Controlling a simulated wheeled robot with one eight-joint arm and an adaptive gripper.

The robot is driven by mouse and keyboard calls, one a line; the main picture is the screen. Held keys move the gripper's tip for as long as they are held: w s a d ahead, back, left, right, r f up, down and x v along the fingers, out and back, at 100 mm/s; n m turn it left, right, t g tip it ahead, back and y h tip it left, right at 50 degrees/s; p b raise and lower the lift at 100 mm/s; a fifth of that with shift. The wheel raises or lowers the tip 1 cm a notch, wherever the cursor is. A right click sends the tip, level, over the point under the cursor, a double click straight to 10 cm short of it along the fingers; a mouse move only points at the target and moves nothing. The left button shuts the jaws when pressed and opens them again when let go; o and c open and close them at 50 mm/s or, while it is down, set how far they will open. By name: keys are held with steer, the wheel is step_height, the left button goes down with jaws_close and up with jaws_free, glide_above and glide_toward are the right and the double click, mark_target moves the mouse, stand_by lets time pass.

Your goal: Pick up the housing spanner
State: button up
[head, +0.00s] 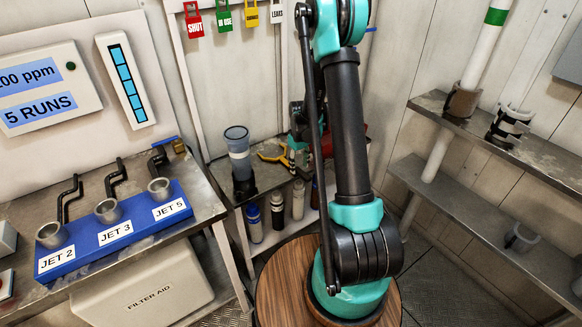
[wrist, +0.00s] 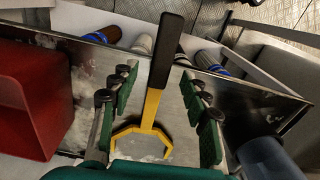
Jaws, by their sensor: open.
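The housing spanner (wrist: 154,105) has a black handle and a yellow open hook-shaped head. It lies on the grey metal bench top in the wrist view, handle pointing away. My gripper (wrist: 160,82) is open, with one green-and-grey finger on each side of the spanner's shaft and a visible gap on both sides. Whether the fingertips are level with the shaft or above it, I cannot tell. In the head view the spanner's yellow part (head: 272,153) shows beside my gripper (head: 298,155), which my arm partly hides.
A red bin (wrist: 28,95) stands left of the spanner in the wrist view. A clear bluish housing (wrist: 268,158) stands at lower right; it also shows in the head view (head: 238,150). Several bottles (head: 277,212) stand on the shelf below.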

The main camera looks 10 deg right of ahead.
steer(key=shift+f, duration=0.9)
jaws_close()
